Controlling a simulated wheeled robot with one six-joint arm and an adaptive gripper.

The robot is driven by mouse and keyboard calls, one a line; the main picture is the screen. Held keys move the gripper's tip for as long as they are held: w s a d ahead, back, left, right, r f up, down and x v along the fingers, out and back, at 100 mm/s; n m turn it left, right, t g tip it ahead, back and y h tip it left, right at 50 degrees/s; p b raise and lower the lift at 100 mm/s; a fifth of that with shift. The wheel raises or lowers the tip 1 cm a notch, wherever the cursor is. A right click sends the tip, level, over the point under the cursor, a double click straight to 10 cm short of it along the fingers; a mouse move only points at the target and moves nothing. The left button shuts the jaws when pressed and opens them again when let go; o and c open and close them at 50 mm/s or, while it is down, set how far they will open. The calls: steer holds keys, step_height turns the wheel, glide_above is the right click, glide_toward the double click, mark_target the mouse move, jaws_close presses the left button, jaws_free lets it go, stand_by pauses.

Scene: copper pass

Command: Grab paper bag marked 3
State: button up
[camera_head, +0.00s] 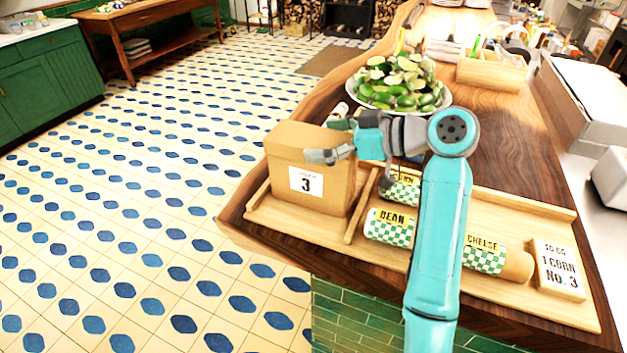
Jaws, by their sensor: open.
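The paper bag marked 3 (290,200) stands upright in the left section of a wooden tray (380,254) on the counter. It is brown, with a white label reading 3 on its front. My gripper (328,140) is open at the upper right of the bag, its fingers pointing left over the bag's right top edge in this view. I cannot tell whether the fingers touch the bag. My arm hides part of the tray's middle.
Wrapped rolls marked BEAN (390,227) and CHEESE (485,258) lie in the tray, with another partly hidden behind. An order card (558,270) stands at the right. A bowl of limes (403,85) is behind my gripper. The counter's left edge is close to the bag.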

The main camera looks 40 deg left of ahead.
steer(key=c, duration=1)
